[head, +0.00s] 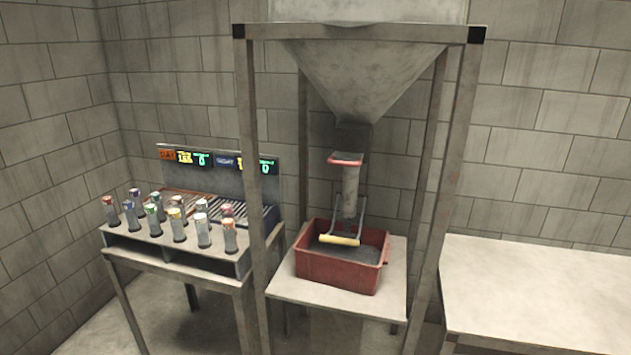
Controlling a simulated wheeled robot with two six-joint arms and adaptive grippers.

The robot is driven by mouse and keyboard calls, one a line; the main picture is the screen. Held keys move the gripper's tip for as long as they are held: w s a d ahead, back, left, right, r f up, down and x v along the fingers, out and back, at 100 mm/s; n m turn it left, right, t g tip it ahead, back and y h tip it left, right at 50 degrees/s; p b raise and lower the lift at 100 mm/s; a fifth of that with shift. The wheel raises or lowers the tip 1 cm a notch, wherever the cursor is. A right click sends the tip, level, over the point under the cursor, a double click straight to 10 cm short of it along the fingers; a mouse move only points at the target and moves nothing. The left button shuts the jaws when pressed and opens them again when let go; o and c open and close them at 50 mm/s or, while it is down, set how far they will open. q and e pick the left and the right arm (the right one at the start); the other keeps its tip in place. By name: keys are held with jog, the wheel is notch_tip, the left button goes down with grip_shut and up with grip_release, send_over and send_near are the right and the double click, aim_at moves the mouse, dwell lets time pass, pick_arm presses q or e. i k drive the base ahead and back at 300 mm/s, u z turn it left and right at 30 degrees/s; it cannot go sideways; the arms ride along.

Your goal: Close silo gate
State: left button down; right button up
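The grey metal silo (365,75) narrows to a spout inside a tall metal frame. Below the spout is a chute piece with a red-edged top (346,158) and a grey tube (350,195) pointing down. A bent metal lever with a yellow bar handle (339,240) hangs at the tube's lower end, over a red bin (340,273). Dark grey material lies in the bin. I cannot tell from this view whether the gate is open or shut. Neither of my grippers shows.
Frame posts (250,170) stand on both sides of the spout. The bin rests on a small table (335,298). At left, a rack (190,245) holds several capped tubes before a display panel (215,165). A bare table (540,290) stands at right.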

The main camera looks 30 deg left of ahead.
aim_at(358, 156)
jog(key=u, duration=0.55)
jog(key=i, duration=1)
jog(key=u, duration=0.2)
